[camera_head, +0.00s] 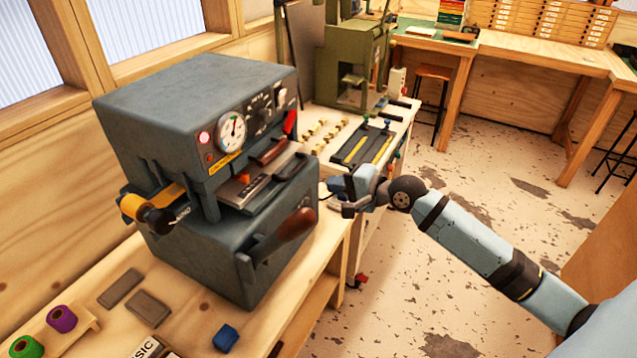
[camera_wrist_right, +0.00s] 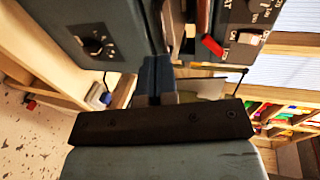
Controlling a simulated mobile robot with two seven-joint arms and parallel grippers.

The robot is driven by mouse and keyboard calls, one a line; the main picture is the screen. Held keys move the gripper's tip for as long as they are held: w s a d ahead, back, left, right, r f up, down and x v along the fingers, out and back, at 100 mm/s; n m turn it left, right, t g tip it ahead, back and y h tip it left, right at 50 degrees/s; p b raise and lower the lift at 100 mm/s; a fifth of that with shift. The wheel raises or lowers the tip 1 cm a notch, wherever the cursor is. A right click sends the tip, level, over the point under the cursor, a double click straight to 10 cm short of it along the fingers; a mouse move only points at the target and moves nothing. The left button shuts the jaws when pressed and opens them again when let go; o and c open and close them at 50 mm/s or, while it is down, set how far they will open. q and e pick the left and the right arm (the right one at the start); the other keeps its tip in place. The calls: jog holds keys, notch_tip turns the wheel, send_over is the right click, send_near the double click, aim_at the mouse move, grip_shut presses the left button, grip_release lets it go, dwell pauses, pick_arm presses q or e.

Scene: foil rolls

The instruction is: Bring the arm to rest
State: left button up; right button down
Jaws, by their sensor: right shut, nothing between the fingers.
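My right arm comes in from the right edge in the head view. Its gripper (camera_head: 335,196) is near the right side of the grey foil press (camera_head: 185,95), above the bench edge. In the right wrist view the dark fingers (camera_wrist_right: 156,78) are together with nothing held between them. The press housing (camera_wrist_right: 90,35) is close to them there. An orange-yellow foil roll (camera_head: 133,206) is on the press's left side. A purple roll (camera_head: 61,319) and a green roll (camera_head: 26,346) are on a wooden holder at lower left. My left gripper is out of view.
A blue block (camera_head: 225,337) and grey blocks (camera_head: 148,308) lie on the front bench. A green machine (camera_head: 352,60) stands behind. The floor (camera_head: 430,270) beside the bench is open.

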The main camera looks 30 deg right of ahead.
pick_arm(q)
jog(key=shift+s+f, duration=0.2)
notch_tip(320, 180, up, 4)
jog(key=p, duration=0.4)
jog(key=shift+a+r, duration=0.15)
pick_arm(e)
jog(key=s+a+f+n+h, duration=0.1)
jog(key=s+a+f+n, duration=0.4)
jog(key=s+f, duration=0.2)
jog(key=s+a+f+n+g+h, duration=0.1)
jog(key=s+a+f+n, duration=0.4)
jog(key=s, duration=0.5)
jog(key=s+a+f+n+g+h, duration=0.1)
jog(key=s+a+f+n, duration=0.4)
jog(key=s+f, duration=0.3)
jog(key=shift+s+a+f+h, duration=0.25)
jog(key=shift+f+h, duration=0.15)
jog(key=shift+f, duration=0.35)
